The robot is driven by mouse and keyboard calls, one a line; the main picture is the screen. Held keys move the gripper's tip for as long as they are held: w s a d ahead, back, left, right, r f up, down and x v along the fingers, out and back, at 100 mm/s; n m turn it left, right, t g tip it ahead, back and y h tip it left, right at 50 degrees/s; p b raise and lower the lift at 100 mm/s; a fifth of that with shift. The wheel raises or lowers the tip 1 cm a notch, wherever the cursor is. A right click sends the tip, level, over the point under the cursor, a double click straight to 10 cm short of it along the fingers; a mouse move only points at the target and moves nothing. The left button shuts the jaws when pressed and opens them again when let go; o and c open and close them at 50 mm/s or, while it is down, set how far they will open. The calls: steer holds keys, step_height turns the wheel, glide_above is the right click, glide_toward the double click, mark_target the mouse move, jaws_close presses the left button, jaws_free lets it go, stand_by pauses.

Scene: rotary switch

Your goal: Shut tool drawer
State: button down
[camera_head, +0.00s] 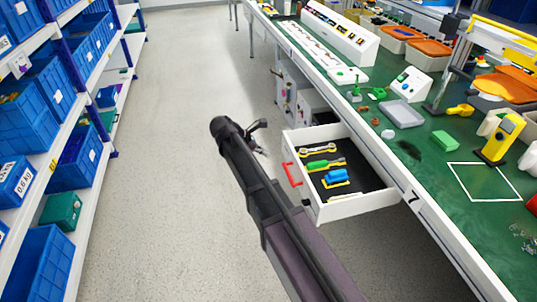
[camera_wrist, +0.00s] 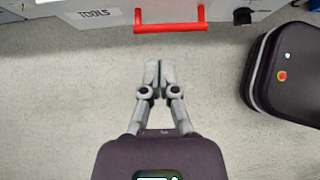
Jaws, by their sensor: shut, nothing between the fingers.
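The tool drawer (camera_head: 355,204) is pulled out under the workbench in the head view, with tools lying in its black inlay. Its red handle (camera_head: 291,174) is on the front panel, facing the aisle. In the wrist view the drawer front (camera_wrist: 80,22) carries a TOOLS label, and the red handle (camera_wrist: 170,22) lies across the top middle. My gripper (camera_wrist: 160,62) is shut and empty, pointing at the handle with a gap between them. In the head view my gripper (camera_head: 262,150) is partly hidden behind my arm, left of the drawer.
The green workbench (camera_head: 445,180) runs along the right, holding bins and parts. Shelves with blue bins (camera_head: 75,160) line the left. The grey aisle floor (camera_head: 180,150) between them is clear. A dark rounded body with a red button is at right in the wrist view.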

mark_target(297, 163)
steer(key=b+x, duration=0.2)
steer(key=x, duration=0.1)
steer(key=b+x, duration=0.2)
steer(key=x, duration=0.2)
steer(key=d+r+b+x, duration=0.1)
steer(key=b+x, duration=0.1)
steer(key=x, duration=0.1)
steer(key=shift+w+d+f, duration=0.25)
steer(key=shift+d, duration=0.1)
steer(key=shift+w+d, duration=0.25)
steer(key=shift+d, duration=0.5)
steer(key=shift+d, duration=0.1)
